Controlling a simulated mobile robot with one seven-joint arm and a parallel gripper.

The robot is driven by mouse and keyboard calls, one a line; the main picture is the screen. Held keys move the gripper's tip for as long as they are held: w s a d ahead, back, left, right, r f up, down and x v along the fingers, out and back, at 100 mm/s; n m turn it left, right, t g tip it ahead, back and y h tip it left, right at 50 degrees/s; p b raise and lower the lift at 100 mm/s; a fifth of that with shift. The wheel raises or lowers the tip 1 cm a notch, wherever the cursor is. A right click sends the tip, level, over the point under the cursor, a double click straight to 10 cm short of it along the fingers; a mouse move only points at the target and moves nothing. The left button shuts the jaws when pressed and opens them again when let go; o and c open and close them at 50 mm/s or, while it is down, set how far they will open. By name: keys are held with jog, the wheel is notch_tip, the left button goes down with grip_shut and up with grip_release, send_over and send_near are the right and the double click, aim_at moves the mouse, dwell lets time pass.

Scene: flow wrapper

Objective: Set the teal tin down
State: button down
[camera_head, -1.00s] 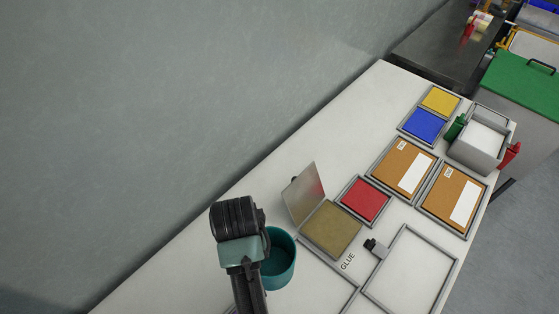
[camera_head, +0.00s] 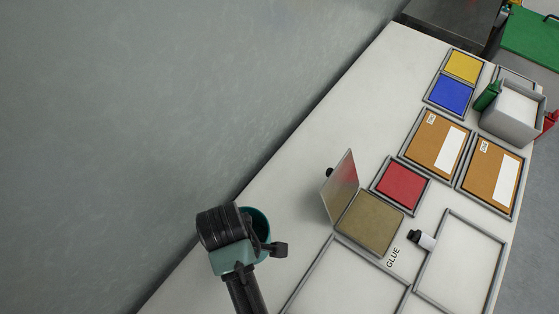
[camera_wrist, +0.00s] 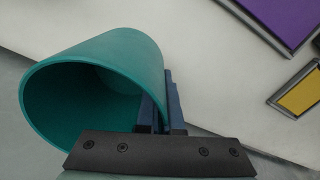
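The teal tin (camera_head: 262,219) is at the table's wall-side edge in the head view, mostly hidden behind my arm. In the wrist view the tin (camera_wrist: 110,68) is large and lies tilted in the picture, its open mouth toward the lower left; the visible inside looks empty. My gripper (camera_wrist: 162,103) is shut on its wall, with one finger inside and one outside. In the head view the fingertips are hidden. I cannot tell whether the tin's base touches the table.
The white table (camera_head: 300,165) is clear along the wall beyond the tin. To the right are a hinged metal lid (camera_head: 340,187), a tan pad (camera_head: 369,223), a red pad (camera_head: 402,186), a small dark-capped bottle (camera_head: 423,239) and empty grey frames (camera_head: 345,266). The wall (camera_head: 130,120) is close on the left.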

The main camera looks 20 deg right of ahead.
jog(key=shift+f, duration=4.95)
jog(key=shift+f, duration=0.2)
jog(key=c, duration=1.1)
grip_release()
jog(key=shift+r, duration=0.2)
notch_tip(320, 180, up, 12)
